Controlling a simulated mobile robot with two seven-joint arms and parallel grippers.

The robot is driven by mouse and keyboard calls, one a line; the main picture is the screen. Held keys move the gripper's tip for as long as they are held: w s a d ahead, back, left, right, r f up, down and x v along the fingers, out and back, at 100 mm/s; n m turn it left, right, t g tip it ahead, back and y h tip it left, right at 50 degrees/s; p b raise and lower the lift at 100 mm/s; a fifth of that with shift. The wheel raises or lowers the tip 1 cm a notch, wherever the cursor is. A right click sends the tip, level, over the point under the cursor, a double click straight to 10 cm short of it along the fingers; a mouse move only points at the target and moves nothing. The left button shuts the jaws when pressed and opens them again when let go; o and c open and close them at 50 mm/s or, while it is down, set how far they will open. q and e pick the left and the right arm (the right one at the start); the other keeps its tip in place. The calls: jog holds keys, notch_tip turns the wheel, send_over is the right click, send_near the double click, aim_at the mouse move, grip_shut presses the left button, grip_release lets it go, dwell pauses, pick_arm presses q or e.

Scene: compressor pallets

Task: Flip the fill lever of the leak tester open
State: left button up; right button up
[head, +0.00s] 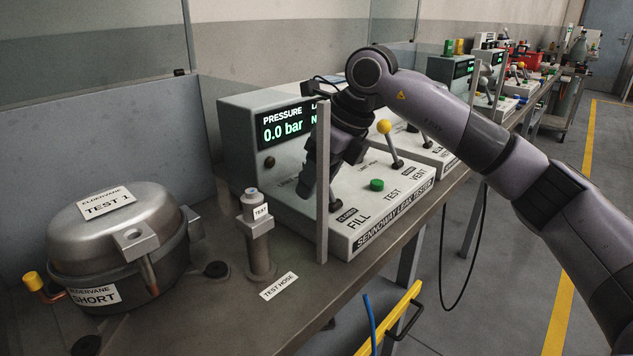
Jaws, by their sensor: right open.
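The leak tester (405,206) is a pale grey box on the bench, labelled FILL, TEST and VENT along its front. Its dark display (284,126) reads PRESSURE 0.0 bar. My right gripper (318,192) is open and points down over the FILL end of the panel, beside a small CLOSED label (347,214). The fill lever is hidden behind the gripper and a grey upright post, so I cannot tell its position or whether the fingers touch it. The vent lever (391,145) has a yellow ball knob and stands clear. My left gripper is not in view.
The grey post (322,235) rises at the bench's front edge, close to my gripper. A compressor (115,240) labelled TEST 1 and SHORT sits at left. A test hose fitting (258,240) stands between. A green button (376,184) is right of the gripper. More testers stand behind.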

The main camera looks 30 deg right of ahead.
jog(key=shift+w+a+f, duration=0.1)
jog(key=shift+w+f, duration=0.05)
jog(key=shift+f, duration=0.2)
grip_shut()
